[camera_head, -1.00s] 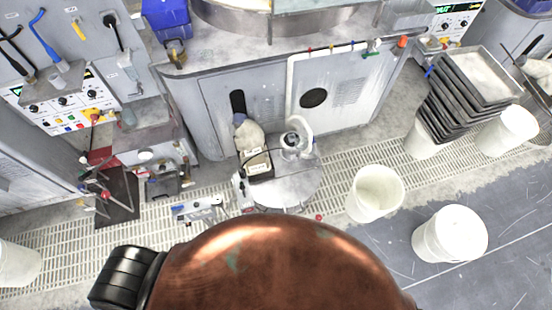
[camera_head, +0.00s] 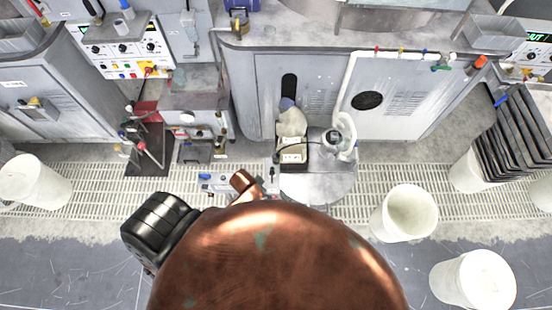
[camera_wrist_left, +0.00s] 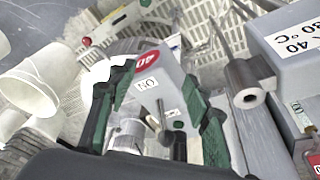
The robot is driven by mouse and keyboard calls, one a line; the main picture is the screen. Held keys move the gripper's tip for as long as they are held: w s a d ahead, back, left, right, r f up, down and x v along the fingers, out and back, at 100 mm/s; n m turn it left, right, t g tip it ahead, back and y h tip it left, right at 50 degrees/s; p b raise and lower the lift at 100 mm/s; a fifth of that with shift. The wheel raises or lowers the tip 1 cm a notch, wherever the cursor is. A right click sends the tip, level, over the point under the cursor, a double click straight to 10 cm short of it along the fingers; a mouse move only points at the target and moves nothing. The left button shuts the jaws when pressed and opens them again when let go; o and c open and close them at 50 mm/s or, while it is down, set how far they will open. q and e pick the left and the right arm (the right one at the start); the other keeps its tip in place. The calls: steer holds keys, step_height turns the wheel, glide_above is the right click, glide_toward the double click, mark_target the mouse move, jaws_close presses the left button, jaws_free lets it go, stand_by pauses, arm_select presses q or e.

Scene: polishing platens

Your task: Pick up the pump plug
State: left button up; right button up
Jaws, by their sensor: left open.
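My left gripper (camera_wrist_left: 165,115) shows in the left wrist view with its green-padded fingers spread and nothing clearly held. Below and between the fingers is a pale grey box (camera_wrist_left: 157,78) with a red label and a white label. A small metal cylinder also shows near the right finger. I cannot make out the pump plug for certain in either view. In the head view, a white pump-like unit (camera_head: 338,136) with a curved hose stands on a round metal table (camera_head: 318,187), beside a small box (camera_head: 292,153) with a dark cable. My right gripper is not in view.
White buckets (camera_head: 405,212) stand at the right and left on the grated floor. A stack of dark trays (camera_head: 515,135) is at the right. Grey cabinets with control panels (camera_head: 124,48) line the back. A large grey box (camera_wrist_left: 295,50) is close at the right in the wrist view.

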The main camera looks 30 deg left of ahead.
arm_select(q)
steer(key=w+d+r+m+g+h, duration=0.1)
steer(key=w+d+r+m, duration=0.4)
steer(key=w+d+r, duration=0.35)
steer(key=m+g+y+b, duration=0.1)
steer(key=g+y, duration=0.1)
glide_above(276, 156)
steer(key=shift+d+r, duration=0.35)
steer(key=shift+r, duration=0.1)
steer(key=shift+a+f, duration=0.1)
steer(key=shift+f, duration=0.15)
steer(key=f, duration=0.2)
steer(key=f+b, duration=0.1)
steer(key=f, duration=0.4)
steer(key=shift+a+b, duration=0.25)
steer(key=shift+b, duration=0.1)
steer(key=shift+c, duration=0.6)
jaws_close()
